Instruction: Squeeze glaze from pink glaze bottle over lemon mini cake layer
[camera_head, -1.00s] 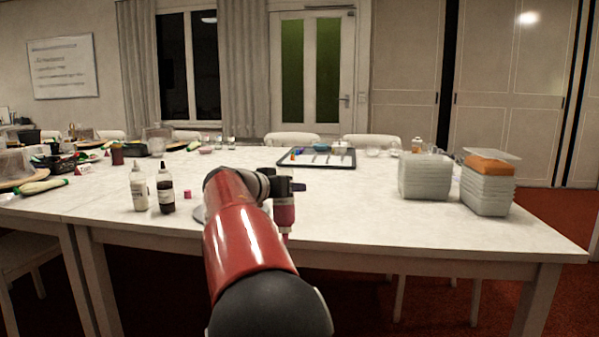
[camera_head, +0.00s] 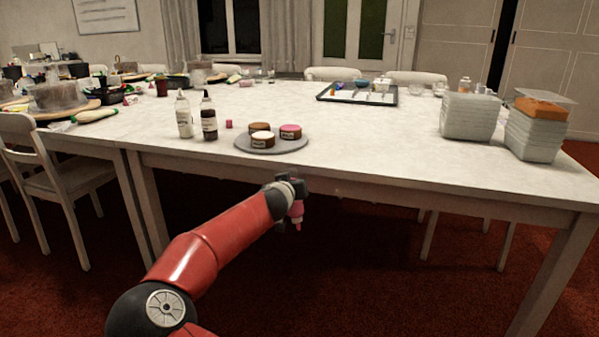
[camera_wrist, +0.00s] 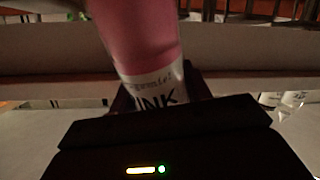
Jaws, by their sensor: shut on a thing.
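My gripper (camera_head: 297,192) is shut on the pink glaze bottle (camera_head: 298,209), in front of the table's near edge. The bottle points nozzle down in the head view. In the wrist view its pink body and white label (camera_wrist: 150,85) fill the upper middle. A grey round plate (camera_head: 246,147) on the table holds three mini cakes. One has a brown top (camera_head: 259,127), one a pink top (camera_head: 290,130), and the front one a pale cream top (camera_head: 262,135). The pale one may be the lemon layer; I cannot read its label. The bottle is apart from all three.
A white bottle (camera_head: 184,118), a dark bottle (camera_head: 208,121) and a small pink piece (camera_head: 229,124) stand left of the plate. A dark-rimmed tray (camera_head: 356,100) lies behind. The table (camera_head: 380,150) is clear between.

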